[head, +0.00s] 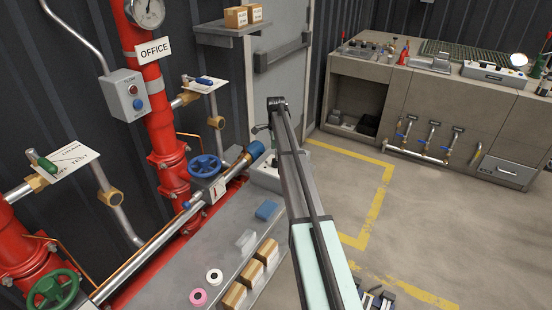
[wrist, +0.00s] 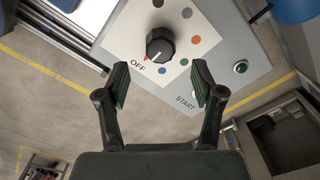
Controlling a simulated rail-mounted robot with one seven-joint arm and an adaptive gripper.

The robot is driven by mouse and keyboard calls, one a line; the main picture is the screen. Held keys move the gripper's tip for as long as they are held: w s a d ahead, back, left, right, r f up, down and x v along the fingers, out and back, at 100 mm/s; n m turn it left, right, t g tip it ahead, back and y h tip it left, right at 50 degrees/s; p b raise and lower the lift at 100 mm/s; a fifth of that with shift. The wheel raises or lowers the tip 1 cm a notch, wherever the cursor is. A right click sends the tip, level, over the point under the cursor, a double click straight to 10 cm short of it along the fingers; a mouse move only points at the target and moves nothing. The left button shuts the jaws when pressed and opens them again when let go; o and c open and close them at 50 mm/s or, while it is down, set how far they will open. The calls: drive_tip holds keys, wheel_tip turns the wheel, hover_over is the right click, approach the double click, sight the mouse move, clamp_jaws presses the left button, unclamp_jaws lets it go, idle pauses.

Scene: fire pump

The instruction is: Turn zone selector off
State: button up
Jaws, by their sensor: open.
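The zone selector is a black round knob (wrist: 160,44) on a white dial plate with coloured dots, set on a light grey box (wrist: 230,45). The word OFF is printed at the knob's lower left, with a small red mark between it and the knob. I cannot tell for sure which mark the knob points at. My gripper (wrist: 161,80) is open and empty, its fingers apart on either side of the dial's lower part, with the knob beyond the tips and not between them. In the head view the box (head: 265,174) stands on the bench, partly hidden by my arm.
In the head view, red pipes with a blue handwheel (head: 205,166) are left of the box. Small cartons (head: 250,272) and tape rolls (head: 214,276) lie on the bench. The floor to the right is open.

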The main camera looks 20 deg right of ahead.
wheel_tip(320, 180, up, 6)
drive_tip(key=shift+f, duration=0.1)
idle(0.5)
